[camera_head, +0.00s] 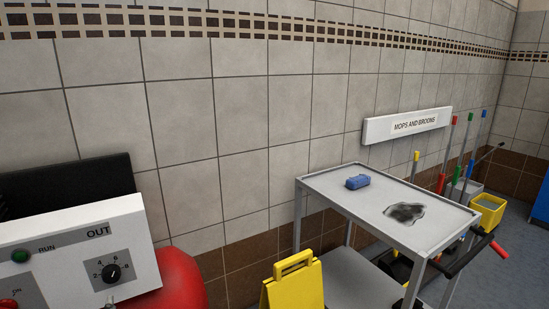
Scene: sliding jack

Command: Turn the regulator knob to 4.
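The regulator knob (112,273) is a small black round dial on a grey plate marked 2, 4, 6 and 8. It is on the white control panel (60,262) at the lower left, below the label OUT. The knob is too small to tell surely which number its pointer faces. Neither of my grippers shows in the head view, and nothing is seen touching the knob.
A green RUN button (20,256) is left of the knob. A red rounded body (182,284) is beside the panel. A yellow folding sign (294,284) and a grey cart (330,190) with a blue sponge (357,182) stand to the right. Mops and buckets are beyond.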

